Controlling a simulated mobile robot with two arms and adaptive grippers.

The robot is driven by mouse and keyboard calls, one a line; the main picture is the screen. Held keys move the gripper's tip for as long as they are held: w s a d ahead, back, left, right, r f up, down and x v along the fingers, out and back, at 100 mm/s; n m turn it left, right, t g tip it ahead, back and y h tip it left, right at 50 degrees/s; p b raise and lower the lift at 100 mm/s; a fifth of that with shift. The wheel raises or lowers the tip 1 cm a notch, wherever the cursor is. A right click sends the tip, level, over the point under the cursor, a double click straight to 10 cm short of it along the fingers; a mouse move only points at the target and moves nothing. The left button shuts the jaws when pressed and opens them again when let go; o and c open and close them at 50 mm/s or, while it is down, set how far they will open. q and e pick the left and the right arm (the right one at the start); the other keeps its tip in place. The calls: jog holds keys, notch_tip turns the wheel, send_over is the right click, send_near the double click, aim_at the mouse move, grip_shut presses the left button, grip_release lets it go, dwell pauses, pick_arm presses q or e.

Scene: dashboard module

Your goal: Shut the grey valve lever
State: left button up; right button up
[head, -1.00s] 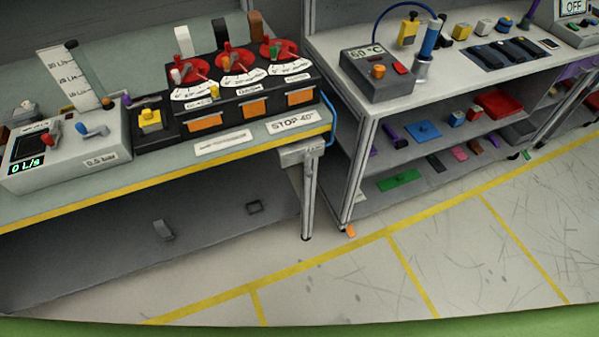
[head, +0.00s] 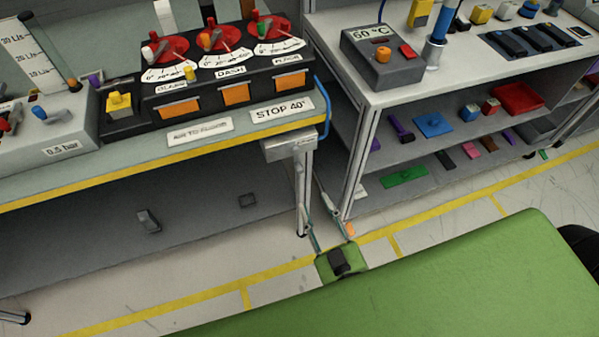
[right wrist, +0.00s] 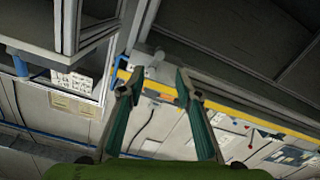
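The white pressure module (head: 62,148), labelled 0.5 bar, stands at the left end of the near bench. A grey lever with a blue part (head: 54,116) is on its top, close to the left edge of the head view. A red-handled lever (head: 12,119) is left of it, partly cut off. My right gripper (head: 320,213) is low in front of the gap between the two benches, far right of the grey lever and apart from it. In the right wrist view its fingers (right wrist: 157,84) are spread and empty. My left gripper is not in view.
The black panel with red dials (head: 215,92) sits mid-bench. The bench's yellow front edge (head: 180,162) and leg (head: 302,195) are near my right gripper. The second bench (head: 455,72) stands right, with a 60 °C box (head: 382,58) and loaded shelves. Open floor lies in front.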

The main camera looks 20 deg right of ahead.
aim_at(301, 173)
jog(key=w, duration=1)
jog(key=shift+w+a+f+p, duration=0.1)
jog(key=shift+w+p, duration=0.2)
grip_shut()
